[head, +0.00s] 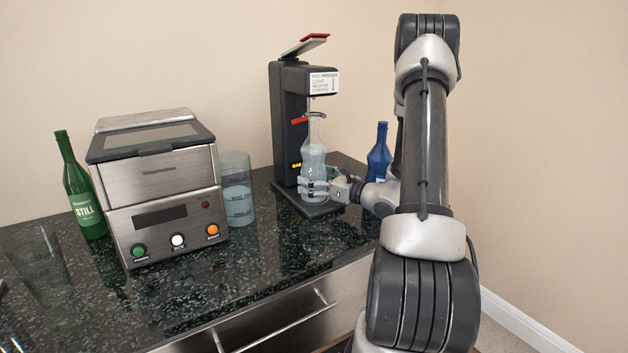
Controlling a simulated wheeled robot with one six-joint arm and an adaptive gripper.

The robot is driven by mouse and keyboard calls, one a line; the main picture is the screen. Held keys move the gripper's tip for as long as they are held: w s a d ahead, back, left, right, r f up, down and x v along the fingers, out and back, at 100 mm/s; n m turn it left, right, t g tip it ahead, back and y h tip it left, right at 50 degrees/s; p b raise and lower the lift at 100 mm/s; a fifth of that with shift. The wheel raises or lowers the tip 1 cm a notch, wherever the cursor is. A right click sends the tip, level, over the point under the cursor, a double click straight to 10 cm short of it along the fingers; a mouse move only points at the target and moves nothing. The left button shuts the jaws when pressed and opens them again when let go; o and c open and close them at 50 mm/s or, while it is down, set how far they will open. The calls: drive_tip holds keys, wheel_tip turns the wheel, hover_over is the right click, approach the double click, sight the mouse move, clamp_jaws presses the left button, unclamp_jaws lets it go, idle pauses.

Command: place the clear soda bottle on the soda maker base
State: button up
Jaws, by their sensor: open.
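The clear soda bottle (313,158) stands upright at the soda maker (288,125), under its head and over the flat black base (318,210). The bottle's bottom appears to rest on the base. My gripper (318,188) comes in from the right at the lower part of the bottle. Its fingers are open and lie around the bottle's sides. The fingers hide part of the bottle's lower body.
A blue bottle (379,168) stands right of the soda maker, partly behind my arm. A clear tumbler (237,190), a steel machine with buttons (165,190) and a green bottle (80,190) stand to the left. Another glass (40,262) is at the counter's left. The dark counter (262,262) is clear in front.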

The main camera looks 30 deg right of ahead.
drive_tip(key=shift+r, duration=0.2)
drive_tip(key=v, duration=0.7)
drive_tip(key=shift+s+d, duration=0.1)
drive_tip(key=shift+s, duration=0.15)
drive_tip(key=shift+s, duration=0.1)
